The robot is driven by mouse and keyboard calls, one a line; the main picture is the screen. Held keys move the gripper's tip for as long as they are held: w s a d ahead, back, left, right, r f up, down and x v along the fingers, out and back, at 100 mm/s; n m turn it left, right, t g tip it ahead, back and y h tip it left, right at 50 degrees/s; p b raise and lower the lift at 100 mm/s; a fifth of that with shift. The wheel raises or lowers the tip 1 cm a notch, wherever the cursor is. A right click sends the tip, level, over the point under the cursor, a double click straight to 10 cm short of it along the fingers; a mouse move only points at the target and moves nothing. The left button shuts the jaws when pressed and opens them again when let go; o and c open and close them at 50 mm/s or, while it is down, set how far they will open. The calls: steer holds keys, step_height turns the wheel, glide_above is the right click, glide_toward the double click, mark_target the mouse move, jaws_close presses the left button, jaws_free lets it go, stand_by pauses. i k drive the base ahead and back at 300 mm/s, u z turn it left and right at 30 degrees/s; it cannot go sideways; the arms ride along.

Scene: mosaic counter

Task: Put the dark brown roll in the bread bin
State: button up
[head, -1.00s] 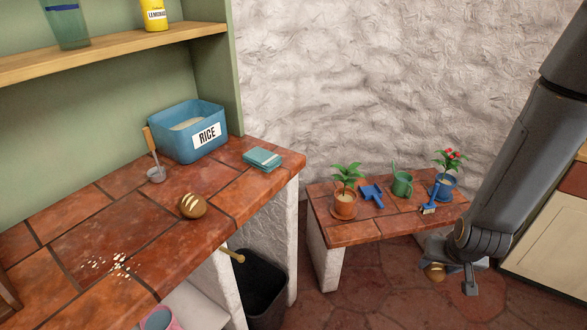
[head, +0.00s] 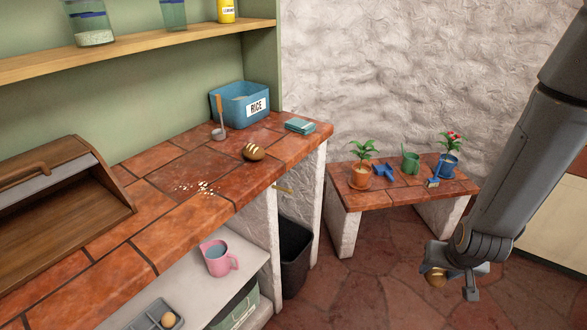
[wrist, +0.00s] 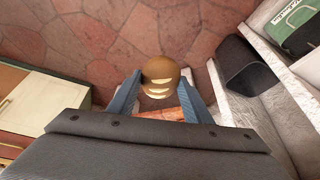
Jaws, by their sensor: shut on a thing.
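My gripper (wrist: 164,95) is shut on a round brown roll (wrist: 160,72) with pale slashes, held above the floor at the right; the roll also shows in the head view (head: 435,279). A second brown slashed roll (head: 253,151) lies on the tiled counter. The wooden bread bin (head: 117,190) stands on the counter at the left, cut off by the picture edge. Its handled lid looks raised, with bare wood showing inside. My gripper is far to the right of it.
A pink mug (head: 218,260) stands on the shelf below. A black bin (head: 295,258) and a low plant table (head: 400,190) stand between counter and gripper.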

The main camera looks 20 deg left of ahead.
mark_target(21, 252)
steer(key=u, duration=1.35)
